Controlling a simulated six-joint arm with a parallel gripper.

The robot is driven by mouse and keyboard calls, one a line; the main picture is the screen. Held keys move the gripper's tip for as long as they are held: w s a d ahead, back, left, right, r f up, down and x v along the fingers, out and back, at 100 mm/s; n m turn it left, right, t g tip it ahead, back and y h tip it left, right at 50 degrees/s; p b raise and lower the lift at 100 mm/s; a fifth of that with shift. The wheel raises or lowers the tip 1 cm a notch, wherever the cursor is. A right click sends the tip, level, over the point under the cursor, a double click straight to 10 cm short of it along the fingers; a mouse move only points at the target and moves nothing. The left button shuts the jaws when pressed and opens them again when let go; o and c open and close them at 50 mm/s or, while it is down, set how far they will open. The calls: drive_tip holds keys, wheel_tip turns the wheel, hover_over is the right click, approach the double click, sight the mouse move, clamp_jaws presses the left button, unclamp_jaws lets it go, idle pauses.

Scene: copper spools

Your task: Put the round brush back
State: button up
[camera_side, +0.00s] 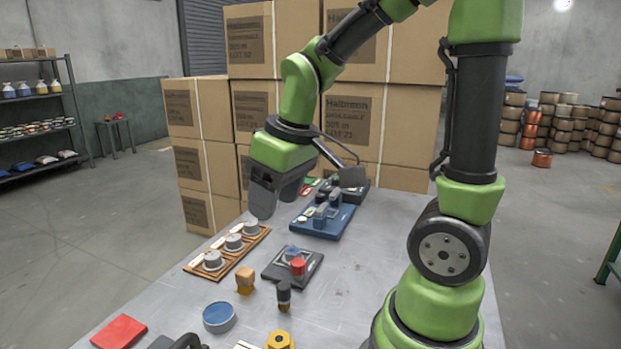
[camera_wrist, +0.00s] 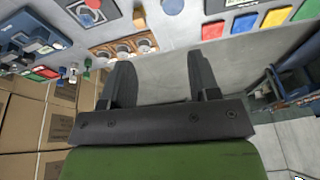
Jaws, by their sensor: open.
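No object in view is plainly a round brush. The likeliest one is a small dark upright piece with a tan lower end (camera_side: 284,296), standing on the grey table (camera_side: 190,312) beside a small orange-tan wooden piece (camera_side: 245,280). My gripper (camera_side: 276,205) is above the table, behind and left of these pieces and apart from them. In the wrist view my gripper's two fingers (camera_wrist: 161,82) are spread wide with nothing between them. I cannot make out the dark piece in the wrist view.
A wooden rack with three grey-white round pieces (camera_side: 232,248) lies below my gripper. Near it are a dark plate with a red knob (camera_side: 298,267), a blue fixture (camera_side: 325,220), a blue round tin (camera_side: 219,317) and a red pad (camera_side: 118,332). Stacked cartons (camera_side: 208,160) stand behind the table.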

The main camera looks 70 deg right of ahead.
drive_tip(key=s+a+r+m+t+y, duration=0.1)
drive_tip(key=s+a+r+m+t, duration=0.2)
drive_tip(key=s+a+r, duration=0.3)
drive_tip(key=shift+s+r+t+y, duration=0.25)
drive_tip(key=shift+s+t+y, duration=0.2)
drive_tip(key=shift+s, duration=0.65)
drive_tip(key=shift+d, duration=0.1)
